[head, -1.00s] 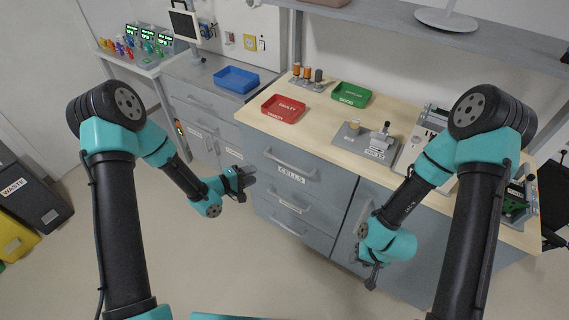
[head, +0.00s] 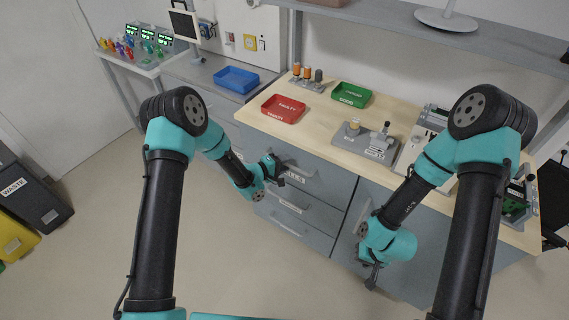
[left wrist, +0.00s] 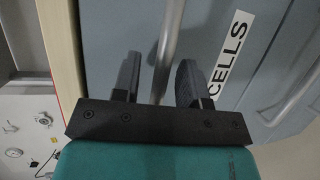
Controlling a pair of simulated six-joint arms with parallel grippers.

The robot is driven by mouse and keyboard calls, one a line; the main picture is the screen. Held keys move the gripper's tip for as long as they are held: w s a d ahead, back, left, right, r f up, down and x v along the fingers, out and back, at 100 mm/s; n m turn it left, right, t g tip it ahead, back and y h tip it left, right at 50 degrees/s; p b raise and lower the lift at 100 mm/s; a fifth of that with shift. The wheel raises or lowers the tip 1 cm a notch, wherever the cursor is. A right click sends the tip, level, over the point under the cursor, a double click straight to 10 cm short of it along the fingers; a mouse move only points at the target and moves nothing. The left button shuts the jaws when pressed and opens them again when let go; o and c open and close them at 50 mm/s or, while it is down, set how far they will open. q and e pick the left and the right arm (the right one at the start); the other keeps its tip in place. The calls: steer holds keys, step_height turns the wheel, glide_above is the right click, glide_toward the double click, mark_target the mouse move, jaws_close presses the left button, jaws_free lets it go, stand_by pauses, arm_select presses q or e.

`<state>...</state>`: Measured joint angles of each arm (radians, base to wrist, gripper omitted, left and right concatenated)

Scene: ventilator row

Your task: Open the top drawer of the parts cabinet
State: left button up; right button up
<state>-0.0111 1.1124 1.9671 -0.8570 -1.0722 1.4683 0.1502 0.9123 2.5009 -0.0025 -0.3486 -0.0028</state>
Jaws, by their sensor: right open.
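The grey parts cabinet (head: 340,190) stands under the wooden worktop. Its top drawer (head: 322,180) is shut, with a bar handle (head: 303,171) and a white CELLS label (left wrist: 232,50). My left gripper (head: 278,174) is at this drawer's front, over part of the handle and label. In the left wrist view its two fingers (left wrist: 160,78) are apart, with the handle bar (left wrist: 169,42) running between them. Gaps show beside the bar, so the fingers are not closed on it. My right gripper (head: 373,277) is open and empty, low in front of the cabinet's right part.
Lower drawers with handles (head: 291,208) sit below the top one. On the worktop are a red tray (head: 283,109), a green tray (head: 351,95) and a grey fixture (head: 366,142). A blue tray (head: 236,79) is on the left bench. The floor in front is clear.

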arm_select(q)
steer(key=shift+c, duration=0.4)
jaws_close()
